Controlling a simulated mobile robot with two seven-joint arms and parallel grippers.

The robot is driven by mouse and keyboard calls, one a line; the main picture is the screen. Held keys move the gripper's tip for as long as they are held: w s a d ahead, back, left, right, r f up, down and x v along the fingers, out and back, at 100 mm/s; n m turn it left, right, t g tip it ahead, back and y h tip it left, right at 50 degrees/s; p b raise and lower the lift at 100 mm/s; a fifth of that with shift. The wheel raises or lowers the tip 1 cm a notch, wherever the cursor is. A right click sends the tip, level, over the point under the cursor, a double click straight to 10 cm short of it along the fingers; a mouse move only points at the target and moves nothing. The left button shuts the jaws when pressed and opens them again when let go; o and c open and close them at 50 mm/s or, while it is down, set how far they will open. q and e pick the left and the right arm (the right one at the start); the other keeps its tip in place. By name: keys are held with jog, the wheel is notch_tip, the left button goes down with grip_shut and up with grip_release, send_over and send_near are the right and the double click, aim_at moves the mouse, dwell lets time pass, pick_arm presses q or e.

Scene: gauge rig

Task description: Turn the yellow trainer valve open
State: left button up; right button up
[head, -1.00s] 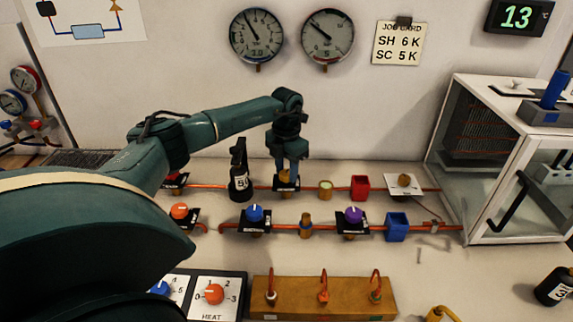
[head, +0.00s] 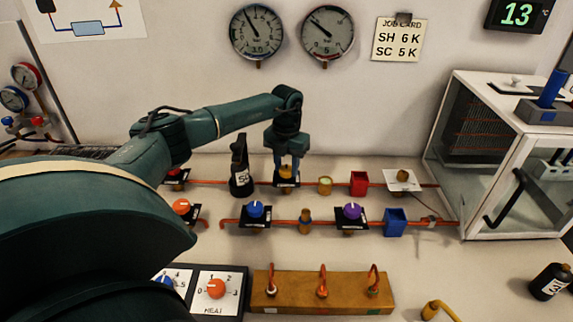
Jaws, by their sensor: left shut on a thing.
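The yellow valve (head: 286,171) sits on a black plate on the rear copper pipe in the head view. My left gripper (head: 286,164) reaches down over it from above and is shut on its knob. The fingers hide most of the knob, so I cannot tell which way its handle points. My right gripper is not in view.
A black bottle (head: 241,168) stands just left of the gripper. Blue (head: 256,210) and purple (head: 351,212) valves sit on the front pipe. A glass-sided box (head: 500,155) stands at right. Two dial gauges (head: 257,33) hang on the wall.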

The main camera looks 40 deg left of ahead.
aim_at(287, 169)
pick_arm(q)
jog(key=o, duration=1)
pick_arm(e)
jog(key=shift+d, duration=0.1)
pick_arm(q)
notch_tip(287, 169, up, 13)
jog(key=b, duration=0.1)
jog(key=shift+r+b, duration=0.15)
jog(key=shift+b, duration=0.15)
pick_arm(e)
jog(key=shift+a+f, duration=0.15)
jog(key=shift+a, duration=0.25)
pick_arm(q)
jog(key=shift+d, duration=0.1)
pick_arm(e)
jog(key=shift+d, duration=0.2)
